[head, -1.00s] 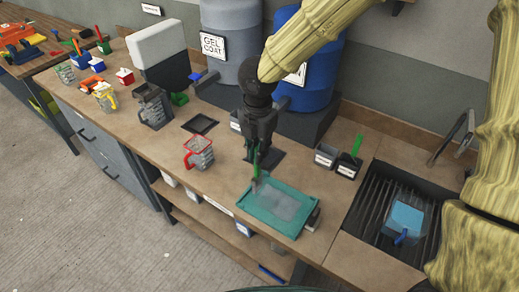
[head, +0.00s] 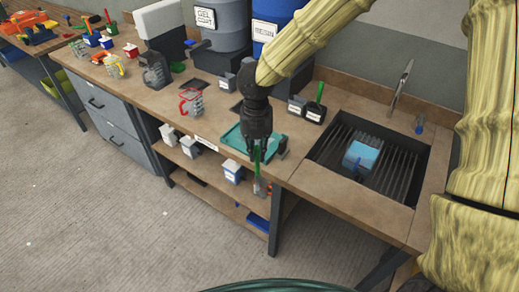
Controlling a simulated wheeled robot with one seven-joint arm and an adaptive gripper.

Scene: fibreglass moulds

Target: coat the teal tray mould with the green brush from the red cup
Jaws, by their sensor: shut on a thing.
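The teal tray mould (head: 231,139) lies on the bench near its front edge, partly hidden behind my gripper. My gripper (head: 257,149) points down, shut on the green brush (head: 257,157). The brush hangs bristles down, and its pale head (head: 259,187) shows against the bench front and shelf, below the tray in the picture. It looks clear of the tray. The red cup (head: 185,102), a clear cup with red rim and handle, stands left of the tray. How much of the tray floor is coated is hidden.
A sink (head: 325,151) with a blue block (head: 361,155) in it lies to the right. Dark bins (head: 314,114), one with a green handle, stand behind the tray. Grey and blue drums (head: 225,25) stand at the back. Open floor lies in front.

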